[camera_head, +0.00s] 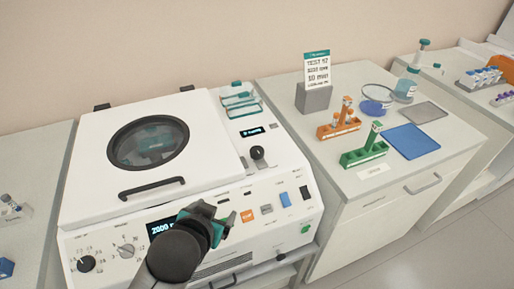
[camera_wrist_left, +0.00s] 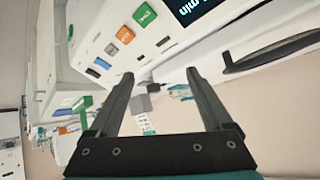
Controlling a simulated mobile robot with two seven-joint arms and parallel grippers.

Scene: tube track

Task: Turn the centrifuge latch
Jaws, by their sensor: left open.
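The white centrifuge (camera_head: 185,200) stands on the left bench with its lid (camera_head: 100,150) closed and a round window showing teal parts inside. A black knob (camera_head: 257,152), which looks like the latch, sits on the panel right of the lid. My left gripper (camera_head: 218,214) is over the front control panel, to the lower left of that knob and apart from it. In the left wrist view its two fingers (camera_wrist_left: 160,74) are spread and empty. A dark knob (camera_wrist_left: 151,87) shows beyond the gap between them. My right gripper is not in view.
A black lid handle (camera_head: 152,188) and an orange button (camera_head: 248,215) are close to my gripper. A teal-lidded rack (camera_head: 240,98) stands behind the knob. The right bench holds an orange rack (camera_head: 338,130), a green rack (camera_head: 363,156) and a blue mat (camera_head: 411,141).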

